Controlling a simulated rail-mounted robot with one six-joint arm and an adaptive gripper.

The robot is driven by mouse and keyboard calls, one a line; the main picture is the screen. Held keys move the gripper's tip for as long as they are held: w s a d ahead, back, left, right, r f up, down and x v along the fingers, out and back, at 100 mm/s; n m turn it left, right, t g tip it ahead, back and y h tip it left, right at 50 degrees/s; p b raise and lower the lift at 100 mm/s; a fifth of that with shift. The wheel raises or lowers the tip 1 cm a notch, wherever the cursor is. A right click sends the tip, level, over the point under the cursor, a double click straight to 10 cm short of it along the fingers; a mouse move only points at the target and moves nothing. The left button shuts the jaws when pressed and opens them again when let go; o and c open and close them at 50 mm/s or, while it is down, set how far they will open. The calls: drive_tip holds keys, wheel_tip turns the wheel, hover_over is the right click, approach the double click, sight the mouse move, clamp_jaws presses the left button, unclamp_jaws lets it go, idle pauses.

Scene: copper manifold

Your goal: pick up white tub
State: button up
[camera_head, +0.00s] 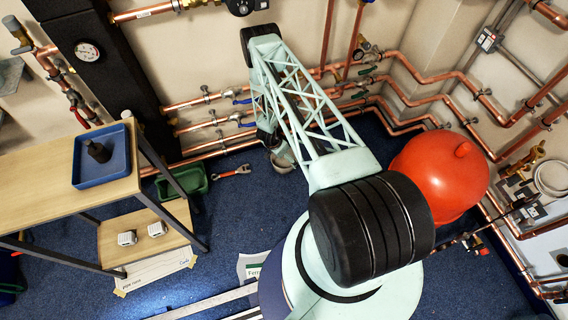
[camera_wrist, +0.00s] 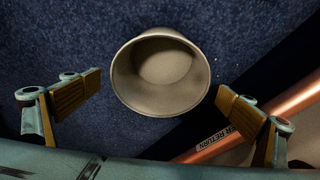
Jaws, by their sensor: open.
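The white tub (camera_wrist: 160,75) is a round, open, empty pale container standing on the blue carpet. In the wrist view I look down into it, and it lies ahead of and between my fingers. My gripper (camera_wrist: 163,105) is open, with one wooden-padded finger on each side and clear of the tub's wall. In the head view the tub (camera_head: 283,163) shows on the floor by the pipes, partly hidden by my arm's end. My gripper (camera_head: 270,142) is just above it there, mostly hidden.
Copper pipes (camera_head: 210,148) run along the wall close behind the tub. A red adjustable wrench (camera_head: 233,172) and a green bin (camera_head: 183,183) lie to its left. A table with a blue tray (camera_head: 82,172) stands further left. A red vessel (camera_head: 440,180) stands at right.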

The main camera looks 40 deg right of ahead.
drive_tip(key=shift+x, duration=0.9)
drive_tip(key=shift+c, duration=0.7)
drive_tip(key=c, duration=0.9)
drive_tip(key=shift+r, duration=0.15)
drive_tip(key=shift+c, duration=0.3)
drive_tip(key=s+a+r+p, duration=0.4)
drive_tip(key=s+a, duration=0.5)
drive_tip(key=a, duration=0.3)
drive_tip(key=shift+s+a+r+p, duration=0.3)
drive_tip(key=shift+s+r+p, duration=0.1)
drive_tip(key=shift+p, duration=0.25)
